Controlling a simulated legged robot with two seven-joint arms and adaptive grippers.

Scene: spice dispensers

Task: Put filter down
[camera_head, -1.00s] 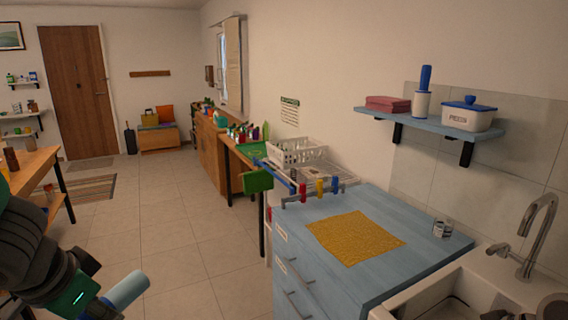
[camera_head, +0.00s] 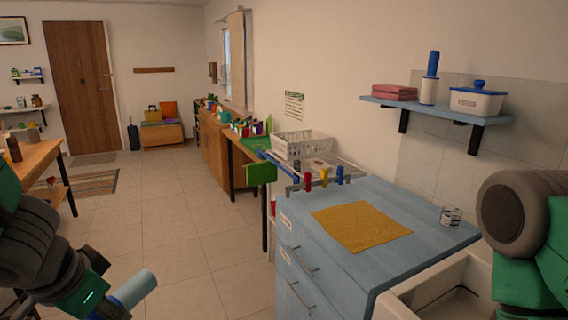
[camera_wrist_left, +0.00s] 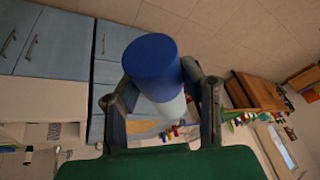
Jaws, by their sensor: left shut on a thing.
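My left gripper (camera_wrist_left: 170,92) is shut on a cylinder, likely the filter (camera_wrist_left: 152,62), with a dark blue end and a pale blue body in the left wrist view. In the head view the filter (camera_head: 135,289) shows as a pale blue cylinder at the lower left, held in the air over the floor, well left of the blue cabinet (camera_head: 400,255). The left gripper's fingers are hard to make out there. My right arm shows at the right edge of the head view, but its gripper is out of frame.
A yellow cloth (camera_head: 360,226) lies on the cabinet top, with bare room around it. A white sink (camera_head: 440,290) is in front. A rack with a white basket (camera_head: 302,146) stands behind. A blue shelf (camera_head: 433,110) hangs above.

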